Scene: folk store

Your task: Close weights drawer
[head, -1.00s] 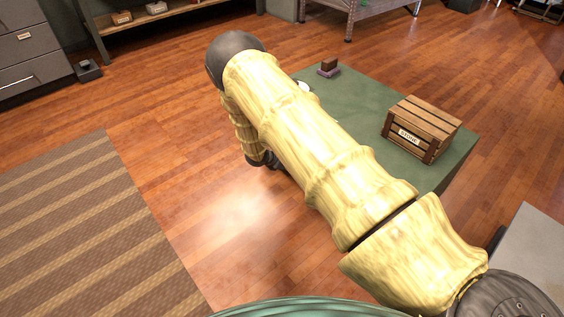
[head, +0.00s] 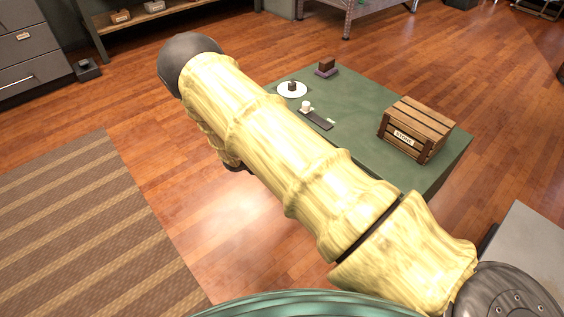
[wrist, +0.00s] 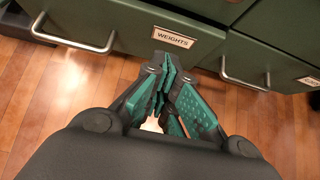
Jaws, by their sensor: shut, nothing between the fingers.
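The weights drawer (wrist: 128,28) has a dark green front, with a "WEIGHTS" label (wrist: 174,36) at the top of the wrist view. A metal bar handle (wrist: 72,43) is left of the label. My gripper (wrist: 167,64) is shut and empty, with its fingertips just below the label in the picture. I cannot tell whether they touch the drawer front. How far the drawer stands out is not clear. In the head view my arm hides the gripper and the drawer; the green table (head: 355,100) shows behind the arm.
A second green drawer (wrist: 270,58) with its own handle (wrist: 243,80) is to the right. On the table are a wooden crate (head: 412,130), a white plate (head: 285,92) and small blocks. Wooden floor and a striped rug (head: 80,220) lie left of my arm.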

